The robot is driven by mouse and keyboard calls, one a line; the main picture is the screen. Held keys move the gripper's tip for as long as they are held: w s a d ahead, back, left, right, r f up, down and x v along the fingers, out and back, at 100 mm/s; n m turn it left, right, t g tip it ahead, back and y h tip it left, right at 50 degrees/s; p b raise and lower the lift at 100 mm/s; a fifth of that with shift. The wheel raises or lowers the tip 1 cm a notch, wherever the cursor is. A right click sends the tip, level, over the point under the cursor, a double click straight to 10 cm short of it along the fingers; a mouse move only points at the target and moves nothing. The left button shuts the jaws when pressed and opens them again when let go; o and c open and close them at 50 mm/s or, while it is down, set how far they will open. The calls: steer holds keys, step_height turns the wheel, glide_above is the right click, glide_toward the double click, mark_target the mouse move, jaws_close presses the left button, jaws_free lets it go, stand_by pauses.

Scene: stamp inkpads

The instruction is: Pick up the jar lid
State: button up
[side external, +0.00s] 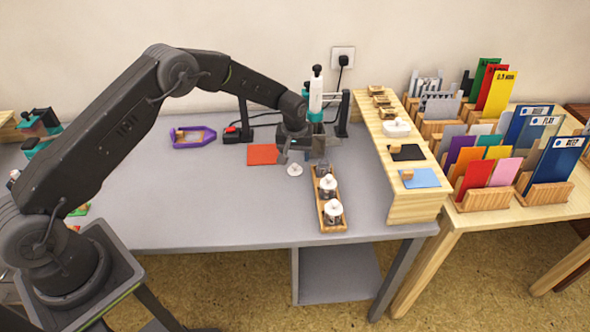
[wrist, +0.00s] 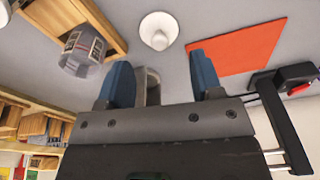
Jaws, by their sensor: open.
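A white jar lid (side external: 295,170) with a raised knob lies on the grey table, left of the wooden jar tray (side external: 320,208). In the wrist view the lid (wrist: 158,31) lies beyond the fingertips, roughly centred between them and apart from both. My gripper (side external: 299,156) is low over the table beside the tray's far end. In the wrist view my gripper (wrist: 160,76) has its blue fingers spread with nothing held. A clear jar (wrist: 83,54) stands in the tray near the lid. Two jars nearer the front (side external: 332,211) carry white lids.
A flat orange-red square (side external: 262,154) lies left of the lid. A black device with a red button (side external: 232,135) and a purple tray (side external: 193,136) stand farther left. A raised wooden shelf (side external: 408,205) borders the right side. The table's front left is clear.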

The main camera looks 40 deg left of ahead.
mark_target(295, 164)
steer(key=shift+f, duration=2.4)
steer(key=c, duration=0.7)
steer(key=shift+r, duration=0.1)
